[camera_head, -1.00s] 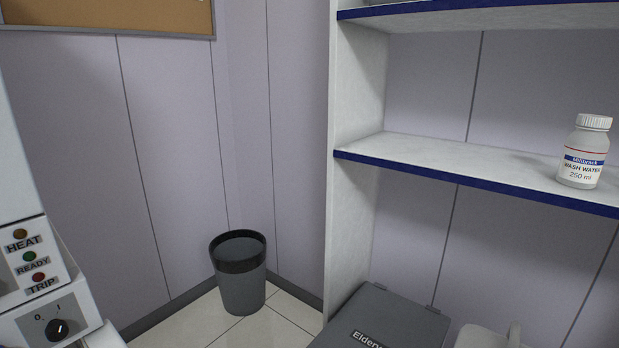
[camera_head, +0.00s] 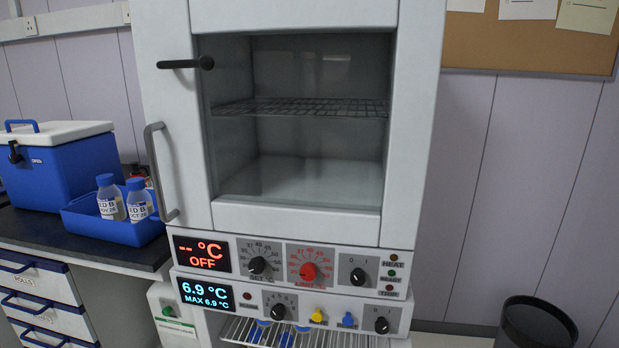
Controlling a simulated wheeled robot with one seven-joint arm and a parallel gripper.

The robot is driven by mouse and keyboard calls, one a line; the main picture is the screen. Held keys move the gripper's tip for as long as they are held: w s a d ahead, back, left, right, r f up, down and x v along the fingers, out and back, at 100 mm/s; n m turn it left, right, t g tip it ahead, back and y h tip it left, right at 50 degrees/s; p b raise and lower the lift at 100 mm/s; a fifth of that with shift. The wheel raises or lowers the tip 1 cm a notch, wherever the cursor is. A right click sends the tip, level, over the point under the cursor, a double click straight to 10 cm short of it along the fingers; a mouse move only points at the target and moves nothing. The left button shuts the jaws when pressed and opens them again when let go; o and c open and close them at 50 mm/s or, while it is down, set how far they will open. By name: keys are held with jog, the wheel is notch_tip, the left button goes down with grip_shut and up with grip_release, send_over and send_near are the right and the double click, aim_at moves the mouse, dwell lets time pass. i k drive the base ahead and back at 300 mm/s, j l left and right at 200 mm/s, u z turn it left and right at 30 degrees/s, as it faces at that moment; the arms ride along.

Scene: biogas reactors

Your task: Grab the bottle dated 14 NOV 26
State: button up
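Two clear bottles with blue caps stand in a blue tray on the dark counter at the left: the left bottle (camera_head: 110,199) and the right bottle (camera_head: 139,201). Their white labels are partly cut off by my viewing angle. The small date lines are too unclear to read surely, so I cannot tell which bottle is dated 14 NOV 26. More blue-capped items (camera_head: 262,326) show on a wire rack in the lower unit at the bottom edge, mostly hidden, with no dates visible. My gripper is not in view.
A white oven (camera_head: 300,215) with a closed glass door, apparently empty inside, stands in the middle. The blue tray (camera_head: 85,228) sits beside a blue cooler box (camera_head: 65,175). Drawers (camera_head: 40,312) are below the counter. A dark bin (camera_head: 538,325) stands at bottom right.

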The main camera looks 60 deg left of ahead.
aim_at(110, 199)
jog(key=k+j+u, duration=0.1)
jog(key=k, duration=0.3)
jog(key=k+j+u, duration=0.1)
jog(key=k+j, duration=0.2)
jog(key=k+u, duration=0.1)
jog(key=u, duration=1.95)
jog(key=i+j+z, duration=0.15)
jog(key=i+j, duration=0.85)
jog(key=j, duration=0.1)
